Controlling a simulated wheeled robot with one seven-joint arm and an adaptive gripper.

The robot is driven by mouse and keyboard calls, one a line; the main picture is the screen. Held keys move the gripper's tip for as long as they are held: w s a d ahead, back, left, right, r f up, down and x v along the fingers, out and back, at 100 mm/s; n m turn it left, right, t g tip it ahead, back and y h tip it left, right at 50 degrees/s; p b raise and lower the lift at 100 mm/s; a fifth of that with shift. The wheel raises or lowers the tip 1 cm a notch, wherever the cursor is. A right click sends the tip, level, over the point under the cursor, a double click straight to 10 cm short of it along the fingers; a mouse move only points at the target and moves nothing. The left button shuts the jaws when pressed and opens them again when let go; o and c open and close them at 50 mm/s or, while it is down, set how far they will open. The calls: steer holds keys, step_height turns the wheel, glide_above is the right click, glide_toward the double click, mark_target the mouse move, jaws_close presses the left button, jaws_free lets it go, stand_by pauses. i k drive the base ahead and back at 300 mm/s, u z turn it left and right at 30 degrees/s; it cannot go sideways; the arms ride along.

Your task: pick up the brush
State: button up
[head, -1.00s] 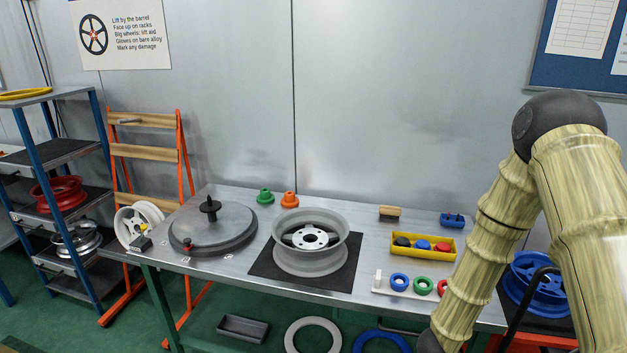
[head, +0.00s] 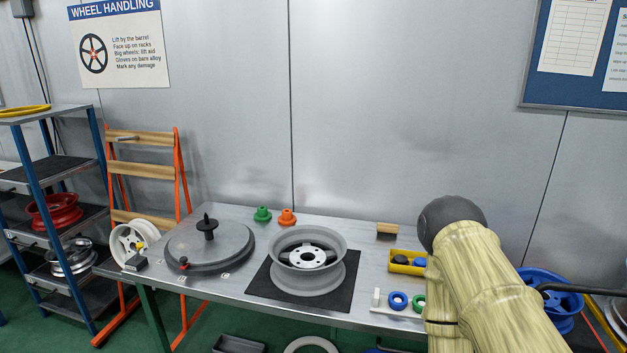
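The brush (head: 387,228) looks like a small block with a tan wooden top and a dark lower part. In the head view it sits near the back edge of the steel table (head: 215,283), right of centre, against the grey wall side. Nothing touches it. My arm stands to the right of it, its dark rounded joint a short way off in the picture. My gripper is out of view, so its opening and distance to the brush cannot be seen.
A silver wheel (head: 307,273) stands on a black mat (head: 262,287). A yellow tray (head: 399,268) and a white rack with rings (head: 376,301) lie in front of the brush, partly hidden by my arm. Left are a round grey turntable (head: 232,246) and green and orange cones (head: 287,216).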

mark_target(383, 229)
steer(key=u, duration=0.05)
steer(key=k, duration=0.5)
steer(key=z, duration=1.7)
steer(key=i, duration=1.15)
steer(key=u, duration=0.85)
